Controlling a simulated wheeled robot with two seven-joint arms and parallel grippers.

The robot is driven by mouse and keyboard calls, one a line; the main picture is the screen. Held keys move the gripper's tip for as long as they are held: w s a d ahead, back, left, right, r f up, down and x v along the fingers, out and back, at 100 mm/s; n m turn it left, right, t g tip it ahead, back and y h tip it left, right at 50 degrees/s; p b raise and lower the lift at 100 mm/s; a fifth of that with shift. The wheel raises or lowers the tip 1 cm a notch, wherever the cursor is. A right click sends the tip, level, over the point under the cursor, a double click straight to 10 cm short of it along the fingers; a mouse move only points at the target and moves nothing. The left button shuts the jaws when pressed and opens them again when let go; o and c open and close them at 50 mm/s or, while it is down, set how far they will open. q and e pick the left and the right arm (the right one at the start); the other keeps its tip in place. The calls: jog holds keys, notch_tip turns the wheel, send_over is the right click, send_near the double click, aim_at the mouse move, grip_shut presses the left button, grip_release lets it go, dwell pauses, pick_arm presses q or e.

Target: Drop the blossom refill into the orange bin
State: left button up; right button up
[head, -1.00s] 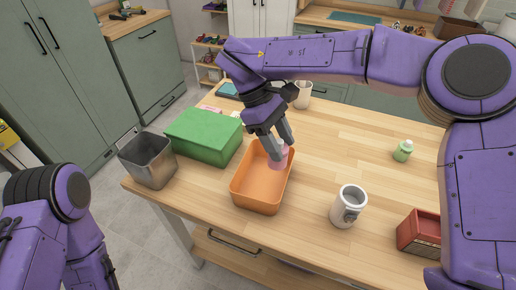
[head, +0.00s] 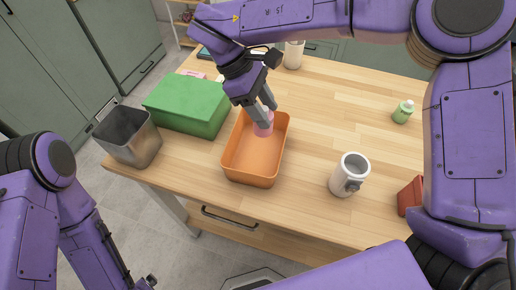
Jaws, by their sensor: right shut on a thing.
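The orange bin (head: 254,164) stands open on the wooden table, left of the middle. My right gripper (head: 265,118) is over the far part of the bin and points down. It is shut on the pink blossom refill (head: 263,130), whose top is partly hidden by the fingers. The refill shows against the inside of the bin, near its far end; I cannot tell whether it touches the bin. My left arm is at the lower left, and part of what may be its gripper shows low there, too unclear to read.
A green box (head: 187,106) and a grey metal bin (head: 129,137) stand left of the orange bin. A white mug (head: 349,174) stands to the right, with a green bottle (head: 403,111) and a red box (head: 411,195) farther right. The table's middle right is clear.

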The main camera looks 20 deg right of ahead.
jog(key=o, duration=1.1)
jog(key=shift+s+r, duration=0.2)
jog(key=shift+s, duration=0.1)
jog(key=shift+o, duration=0.2)
jog(key=shift+s+r, duration=0.2)
jog(key=shift+s, duration=0.25)
jog(key=shift+w+a, duration=0.1)
jog(key=shift+w, duration=0.35)
jog(key=v, duration=1)
jog(key=shift+s+r, duration=0.25)
jog(key=shift+s, duration=0.05)
jog(key=shift+f, duration=0.1)
